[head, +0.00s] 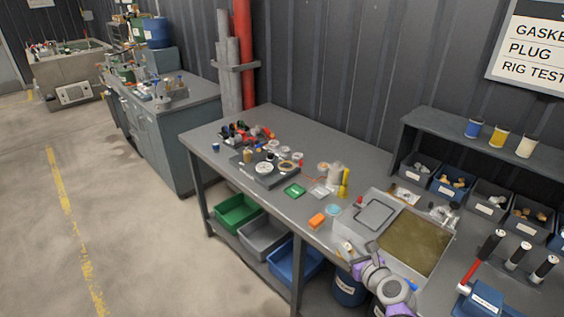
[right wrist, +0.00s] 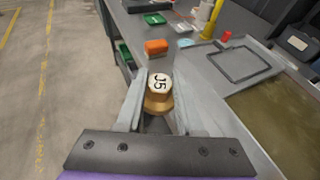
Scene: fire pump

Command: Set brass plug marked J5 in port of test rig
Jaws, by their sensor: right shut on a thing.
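The brass plug (right wrist: 159,88) has a white top marked J5 and shows between my right gripper's fingers in the right wrist view. My right gripper (right wrist: 160,100) is shut on it, with the marked face towards the camera. In the head view my right gripper (head: 347,252) is at the front edge of the workbench, beside the grey tray; the plug is too small to make out there. A dark grey block with round fittings (head: 264,172) lies on the bench further left; it may be the test rig, but its port cannot be told. My left gripper is not in view.
A tray with murky liquid (head: 415,242) lies right of my gripper. Small bins (head: 451,185) line the back right.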

